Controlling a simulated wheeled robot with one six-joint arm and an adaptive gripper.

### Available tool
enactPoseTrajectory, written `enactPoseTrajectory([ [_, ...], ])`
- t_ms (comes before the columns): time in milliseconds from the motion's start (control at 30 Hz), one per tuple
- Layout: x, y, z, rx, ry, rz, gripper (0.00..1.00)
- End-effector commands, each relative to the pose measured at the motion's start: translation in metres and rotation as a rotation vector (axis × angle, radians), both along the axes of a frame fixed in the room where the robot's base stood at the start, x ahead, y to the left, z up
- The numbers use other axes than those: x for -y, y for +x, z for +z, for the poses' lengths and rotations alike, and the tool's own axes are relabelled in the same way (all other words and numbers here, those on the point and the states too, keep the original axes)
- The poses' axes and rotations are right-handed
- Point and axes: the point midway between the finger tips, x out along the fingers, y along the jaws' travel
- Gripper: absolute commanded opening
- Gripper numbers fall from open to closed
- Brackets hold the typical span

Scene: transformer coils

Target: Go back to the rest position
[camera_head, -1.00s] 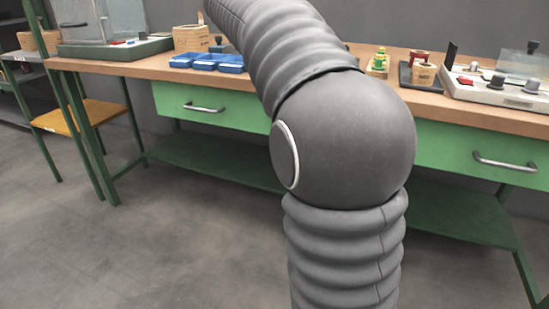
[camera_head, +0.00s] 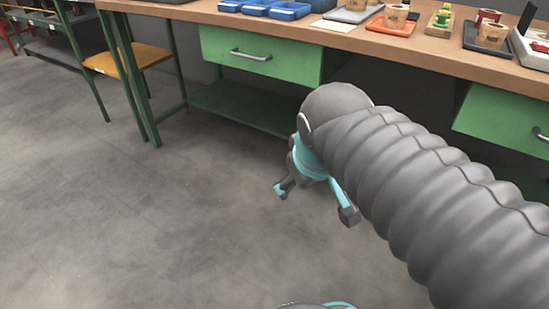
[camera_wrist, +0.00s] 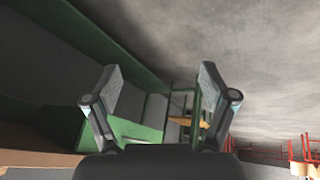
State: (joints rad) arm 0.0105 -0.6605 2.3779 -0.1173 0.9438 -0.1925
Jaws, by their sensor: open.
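My gripper (camera_head: 315,203) is in the head view, low in front of the workbench and over the grey floor. Its two fingers, with turquoise parts, are spread apart with nothing between them. My ribbed grey arm reaches it from the lower right. In the wrist view my gripper (camera_wrist: 160,105) also shows both fingers apart and empty, with the green bench frame behind them.
The workbench (camera_head: 390,43) has a wooden top and green drawers (camera_head: 262,52). Blue bins (camera_head: 290,11), a small tray with a cup (camera_head: 396,17) and other parts stand on it. A wooden stool (camera_head: 140,58) is at the left. The floor (camera_head: 150,220) is clear.

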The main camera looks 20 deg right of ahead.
Motion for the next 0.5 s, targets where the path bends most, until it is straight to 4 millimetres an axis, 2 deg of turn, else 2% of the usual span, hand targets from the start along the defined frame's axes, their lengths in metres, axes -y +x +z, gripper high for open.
enactPoseTrajectory([
  [100, -0.016, -0.021, -0.023, 0.018, 0.133, -0.111, 0.83],
  [200, -0.022, -0.028, -0.032, 0.023, 0.192, -0.162, 0.83],
  [500, -0.024, -0.029, -0.034, 0.022, 0.208, -0.178, 0.83],
])
